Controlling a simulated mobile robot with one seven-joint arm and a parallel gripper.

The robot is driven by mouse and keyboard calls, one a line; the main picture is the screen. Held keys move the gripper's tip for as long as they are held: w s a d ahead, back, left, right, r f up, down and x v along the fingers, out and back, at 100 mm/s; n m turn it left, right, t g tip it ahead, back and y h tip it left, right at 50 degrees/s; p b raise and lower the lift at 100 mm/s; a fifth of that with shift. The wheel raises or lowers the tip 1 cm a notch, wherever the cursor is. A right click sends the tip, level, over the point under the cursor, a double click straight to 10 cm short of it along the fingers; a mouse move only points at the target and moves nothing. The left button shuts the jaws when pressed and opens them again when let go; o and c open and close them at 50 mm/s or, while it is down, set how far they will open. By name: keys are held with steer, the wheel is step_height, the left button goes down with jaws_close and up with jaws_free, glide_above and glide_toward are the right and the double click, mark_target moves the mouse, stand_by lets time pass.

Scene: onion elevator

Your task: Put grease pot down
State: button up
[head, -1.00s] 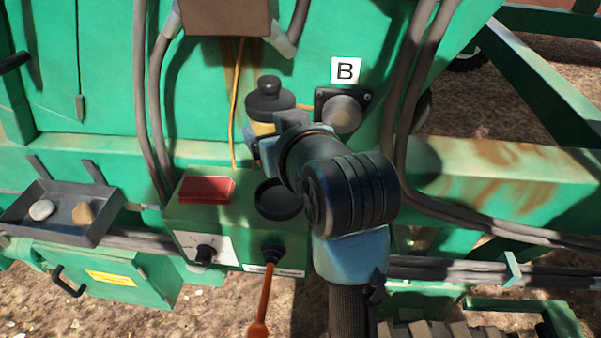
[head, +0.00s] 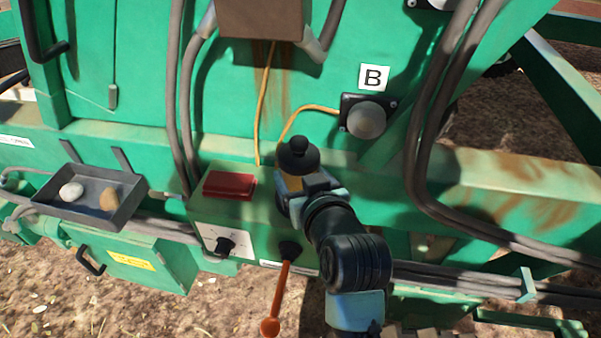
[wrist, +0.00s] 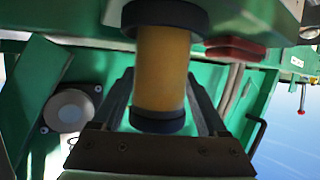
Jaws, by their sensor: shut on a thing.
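The grease pot (head: 298,157) has a black knobbed lid and an amber body. It is upright over the top of the green control box (head: 257,212), right of the red block. My gripper (head: 294,184) is shut on the pot, its fingers on either side of the amber body. I cannot tell whether the pot rests on the box. The round dish on the box is hidden in the head view.
The red block (head: 229,186) sits beside the pot on the box. An orange-handled lever (head: 277,300) and a black knob (head: 225,246) are on the box front. A grey tray (head: 75,208) with two stones is at left. Lamp B (head: 366,119) and hanging cables are behind.

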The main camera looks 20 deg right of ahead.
steer(key=o, duration=1.1)
steer(key=shift+f, duration=0.2)
steer(key=o, duration=0.4)
steer(key=shift+r, duration=0.2)
steer(key=b+v, duration=0.3)
steer(key=v, duration=0.9)
steer(key=w+a+r+n+t, duration=0.1)
steer(key=w+a+r+t, duration=0.2)
steer(key=r, duration=0.6)
steer(key=w+a+r+t, duration=0.2)
steer(key=a+r+t, duration=0.15)
steer(key=r, duration=0.65)
steer(key=s+a+r+t, duration=0.3)
steer(key=a+r, duration=0.1)
steer(key=r, duration=0.4)
steer(key=s+a+r+t+y, duration=0.1)
steer(key=s+a+r+t, duration=0.2)
steer(key=r, duration=0.6)
steer(key=shift+a+r+t+y, duration=0.15)
steer(key=shift+a+t+y, duration=0.15)
steer(key=shift+a+t, duration=0.45)
